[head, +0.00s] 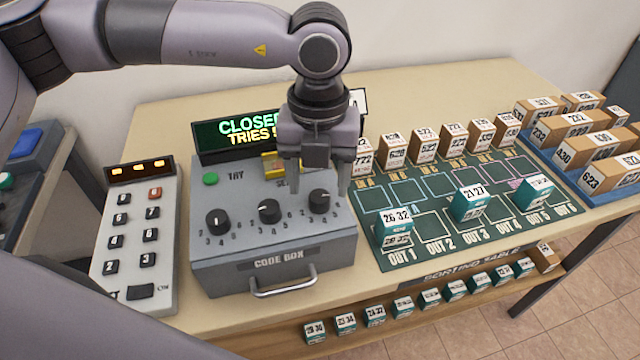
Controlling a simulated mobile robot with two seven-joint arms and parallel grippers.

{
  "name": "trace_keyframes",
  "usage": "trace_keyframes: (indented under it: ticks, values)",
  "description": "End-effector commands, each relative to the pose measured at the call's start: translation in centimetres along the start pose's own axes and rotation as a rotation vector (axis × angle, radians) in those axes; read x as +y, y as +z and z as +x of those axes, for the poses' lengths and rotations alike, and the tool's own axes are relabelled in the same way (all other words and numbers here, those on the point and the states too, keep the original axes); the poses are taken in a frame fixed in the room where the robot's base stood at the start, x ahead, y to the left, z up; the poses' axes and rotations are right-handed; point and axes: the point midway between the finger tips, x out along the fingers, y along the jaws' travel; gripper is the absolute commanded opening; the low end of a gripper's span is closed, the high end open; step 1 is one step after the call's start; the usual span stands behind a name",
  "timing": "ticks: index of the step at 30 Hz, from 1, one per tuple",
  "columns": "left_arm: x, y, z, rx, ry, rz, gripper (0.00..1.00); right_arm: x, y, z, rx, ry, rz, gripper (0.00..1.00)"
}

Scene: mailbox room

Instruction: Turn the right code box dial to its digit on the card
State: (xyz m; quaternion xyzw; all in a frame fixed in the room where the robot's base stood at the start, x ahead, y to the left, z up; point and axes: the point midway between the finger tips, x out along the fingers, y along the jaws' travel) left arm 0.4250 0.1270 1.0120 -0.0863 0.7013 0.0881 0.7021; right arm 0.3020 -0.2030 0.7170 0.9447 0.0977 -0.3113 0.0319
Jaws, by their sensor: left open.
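The grey code box (230,275) stands on the table with three black dials. The right dial (320,201) has its white pointer mark aimed up and to the right. The middle dial (269,211) and left dial (217,222) are to its left. The display (225,137) behind reads "CLOSED" and "TRIES", partly covered by my arm. My left gripper (321,190) is open and points down at the right dial, its fingers around or just above it; contact cannot be told. A white card (358,100) is mostly hidden behind my left arm, its digits unreadable. My right gripper is not in view.
A keypad (138,235) stands left of the code box. A dark green sorting mat (440,215) with teal and brown boxes lies to the right. A handle (283,287) sticks out from the code box front.

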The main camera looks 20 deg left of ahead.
Motion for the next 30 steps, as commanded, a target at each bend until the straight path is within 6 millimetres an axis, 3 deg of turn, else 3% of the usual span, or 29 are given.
trace_keyframes:
  ticks: [6, 15, 16, 21, 30]
  values:
    - [0.0, -0.1, 2.3, 0.002, 0.0, 0.001, 0.61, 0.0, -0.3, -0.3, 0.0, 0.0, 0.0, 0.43]
    - [-0.1, -0.1, 2.8, 0.001, -0.002, 0.002, 0.61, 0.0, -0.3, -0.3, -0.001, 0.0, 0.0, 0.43]
    - [-0.1, -0.1, 2.8, 0.001, -0.003, 0.002, 0.57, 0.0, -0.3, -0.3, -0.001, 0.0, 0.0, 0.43]
    - [-0.1, -0.1, 2.8, 0.001, -0.002, 0.003, 0.05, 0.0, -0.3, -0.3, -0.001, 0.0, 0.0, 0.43]
    - [-0.1, -0.1, 2.9, 0.002, -0.002, 0.026, 0.05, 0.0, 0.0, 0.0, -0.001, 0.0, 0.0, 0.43]
